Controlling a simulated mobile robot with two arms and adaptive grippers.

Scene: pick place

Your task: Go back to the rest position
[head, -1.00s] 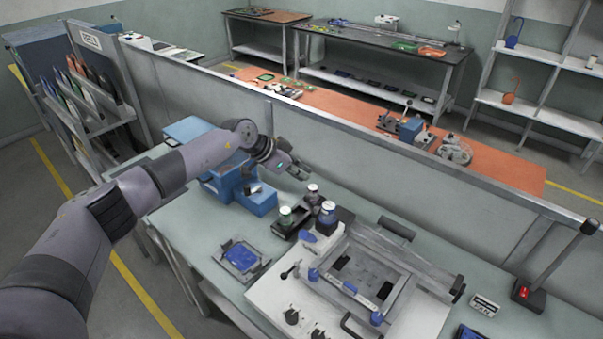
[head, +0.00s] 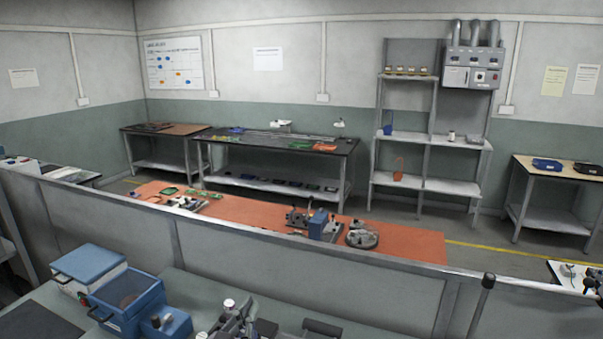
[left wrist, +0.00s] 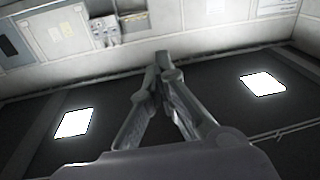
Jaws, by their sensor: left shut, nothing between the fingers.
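My left gripper (left wrist: 163,62) is shut and empty in the left wrist view. Its two fingers meet at the tips, with the wall and bright light panels behind them. In the head view, a grey jointed part at the bottom edge looks like the top of my left gripper (head: 247,309), in front of the near bench. It is mostly cut off by the frame. My right gripper is not in view.
A blue machine (head: 125,297) and a white-capped bottle (head: 229,304) stand on the near bench. A grey partition (head: 330,290) runs behind them. Beyond it are an orange-topped bench (head: 400,241), a black-topped table (head: 270,142) and shelves (head: 424,186).

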